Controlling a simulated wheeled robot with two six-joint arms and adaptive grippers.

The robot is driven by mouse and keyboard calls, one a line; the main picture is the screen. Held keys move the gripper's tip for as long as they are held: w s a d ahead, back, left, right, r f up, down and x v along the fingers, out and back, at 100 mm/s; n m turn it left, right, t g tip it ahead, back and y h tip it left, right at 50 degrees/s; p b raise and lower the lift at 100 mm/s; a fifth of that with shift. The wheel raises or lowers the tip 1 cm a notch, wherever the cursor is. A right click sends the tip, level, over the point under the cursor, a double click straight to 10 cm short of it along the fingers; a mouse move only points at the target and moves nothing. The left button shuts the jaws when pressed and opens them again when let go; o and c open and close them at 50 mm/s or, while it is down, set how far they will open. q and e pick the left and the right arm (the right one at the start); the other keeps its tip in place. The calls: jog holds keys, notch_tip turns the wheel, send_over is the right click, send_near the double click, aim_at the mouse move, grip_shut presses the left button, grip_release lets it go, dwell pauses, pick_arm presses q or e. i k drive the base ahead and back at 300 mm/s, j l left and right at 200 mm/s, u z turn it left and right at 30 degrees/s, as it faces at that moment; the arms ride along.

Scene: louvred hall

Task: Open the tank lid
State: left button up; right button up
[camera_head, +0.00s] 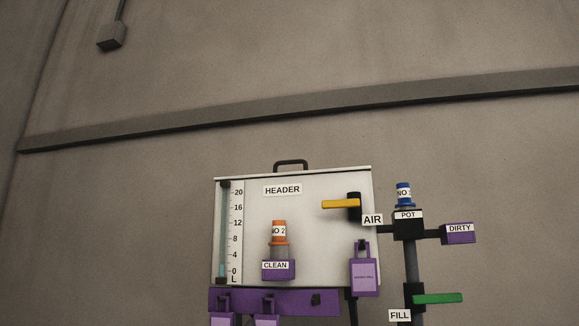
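The tank is a white box labelled HEADER (310,222), low in the middle of the head view. Its lid (340,170) is a thin flat top with a dark arched handle (291,163) standing on it. The lid appears shut, lying level along the tank's top edge. A level gauge (224,230) with a scale runs down the tank's left side; its lower part shows a pale blue column. Neither of my grippers is in view.
On or before the tank are a yellow lever (341,204) marked AIR, an orange-capped CLEAN fitting (279,233) and a purple tag (364,277).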

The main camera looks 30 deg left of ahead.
aim_at(284, 162)
jog(key=j, duration=1.45)
jog(key=k+u, duration=0.05)
jog(key=k, duration=0.05)
